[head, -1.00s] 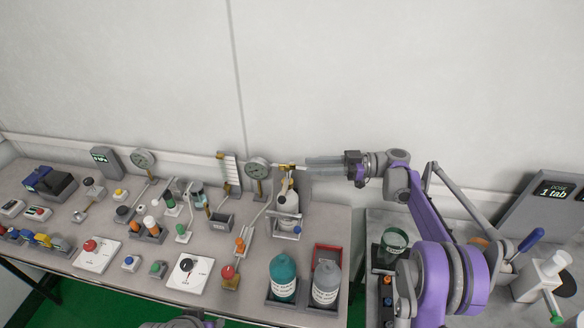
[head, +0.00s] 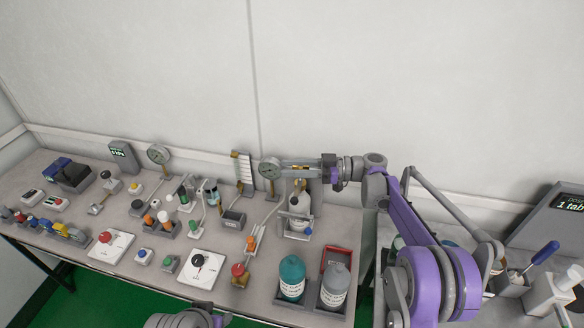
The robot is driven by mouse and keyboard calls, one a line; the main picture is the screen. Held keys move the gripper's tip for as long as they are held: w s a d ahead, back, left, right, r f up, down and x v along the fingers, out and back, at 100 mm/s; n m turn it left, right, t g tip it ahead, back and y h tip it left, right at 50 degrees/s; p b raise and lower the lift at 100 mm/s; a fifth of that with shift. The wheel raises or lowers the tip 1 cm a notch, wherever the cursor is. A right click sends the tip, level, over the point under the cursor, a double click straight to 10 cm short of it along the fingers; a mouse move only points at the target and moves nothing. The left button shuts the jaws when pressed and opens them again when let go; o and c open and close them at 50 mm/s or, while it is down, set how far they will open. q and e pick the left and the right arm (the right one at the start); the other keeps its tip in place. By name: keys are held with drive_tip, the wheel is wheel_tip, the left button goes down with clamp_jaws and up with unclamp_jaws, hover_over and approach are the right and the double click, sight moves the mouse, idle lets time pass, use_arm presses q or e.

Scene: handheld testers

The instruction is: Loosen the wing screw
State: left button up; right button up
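A small brass-coloured piece (head: 299,168), which looks like the wing screw, sits high on the stand at the back of the bench, right of the round gauge. My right gripper (head: 292,168) reaches in from the right, level with it. Its long grey fingers lie along the brass piece, which shows between them. The fingers hide much of the screw's shape, and I cannot tell whether they press on it. My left gripper is not in view; only a grey and purple part of my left arm shows at the bottom edge.
A round gauge (head: 270,168) stands close left of the fingertips. A white bottle (head: 300,204) stands below them. A teal bottle (head: 291,277) and a grey bottle (head: 335,286) stand at the front right. Many small testers crowd the bench leftward. The wall is close behind.

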clamp_jaws()
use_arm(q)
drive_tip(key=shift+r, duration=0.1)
use_arm(e)
drive_tip(key=shift+r+n+g+p, duration=0.1)
drive_tip(key=shift+n+g+p, duration=0.2)
drive_tip(key=shift+n+g, duration=0.1)
drive_tip(key=n+g+p, duration=0.1)
drive_tip(key=g, duration=0.1)
drive_tip(key=n+g+h+p, duration=0.1)
drive_tip(key=g, duration=0.1)
drive_tip(key=n+g+p, duration=0.1)
drive_tip(key=g, duration=0.1)
drive_tip(key=shift+s+d+n+h, duration=0.1)
drive_tip(key=shift+s+n+h, duration=0.2)
drive_tip(key=shift+s+n, duration=0.1)
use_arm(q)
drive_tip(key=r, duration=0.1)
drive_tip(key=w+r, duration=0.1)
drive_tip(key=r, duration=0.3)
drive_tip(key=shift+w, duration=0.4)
use_arm(e)
drive_tip(key=shift+o, duration=0.6)
unclamp_jaws()
